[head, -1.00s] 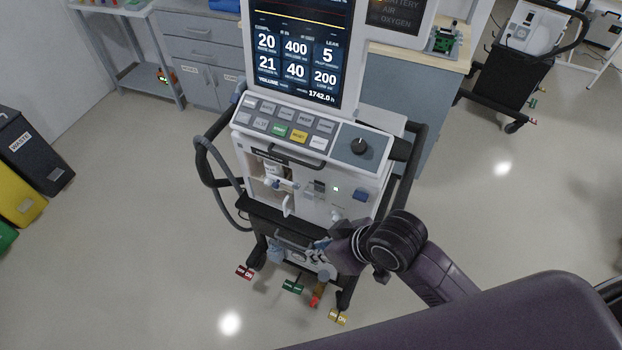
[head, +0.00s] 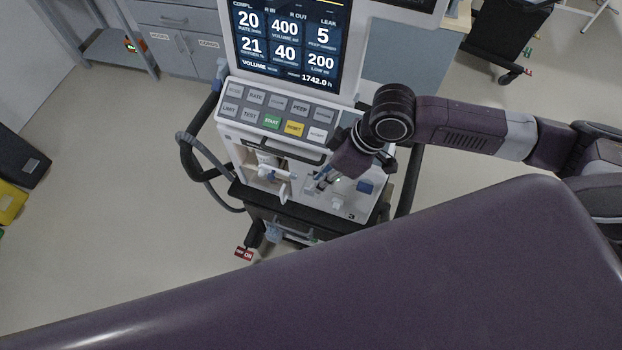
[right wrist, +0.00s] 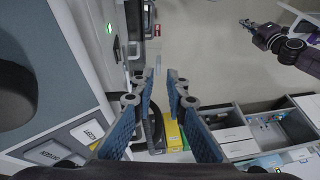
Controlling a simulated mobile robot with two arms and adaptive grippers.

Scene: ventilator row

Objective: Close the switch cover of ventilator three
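The ventilator (head: 250,150) stands at the centre of the head view, its lit screen above a keypad and a lower front panel.
A breathing hose (head: 190,165) loops at the ventilator's left. A red tag (head: 244,253) hangs low near its base. Grey drawers (head: 175,40) stand behind, and yellow (head: 10,203) and dark bins (head: 20,160) at the left. The floor between is clear.

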